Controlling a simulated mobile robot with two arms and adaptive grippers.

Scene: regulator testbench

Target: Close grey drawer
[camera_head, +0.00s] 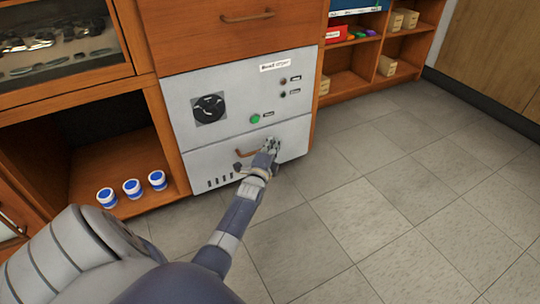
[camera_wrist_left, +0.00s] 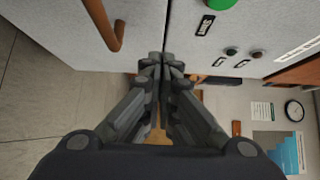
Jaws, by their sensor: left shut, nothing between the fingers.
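The grey drawer (camera_head: 286,138) is the lower grey front of the cabinet, with a brown curved handle (camera_head: 247,153) and dark vent slots. It looks about flush with the grey panel above; any small gap is hard to tell. My left gripper (camera_head: 270,146) is at the drawer front, right of the handle. In the left wrist view the gripper (camera_wrist_left: 162,60) is shut and empty, its tips at or very near the seam between the drawer (camera_wrist_left: 60,30) and the panel. The handle (camera_wrist_left: 105,25) stands apart from the fingers. I cannot tell whether the tips touch. My right gripper is not in view.
The grey panel (camera_head: 230,82) above has a black dial (camera_head: 209,109) and a green button (camera_head: 255,118). Three blue-and-white jars (camera_head: 132,188) stand in the open shelf at left. An orange drawer (camera_head: 230,35) is above. The tiled floor (camera_head: 400,190) at right is clear.

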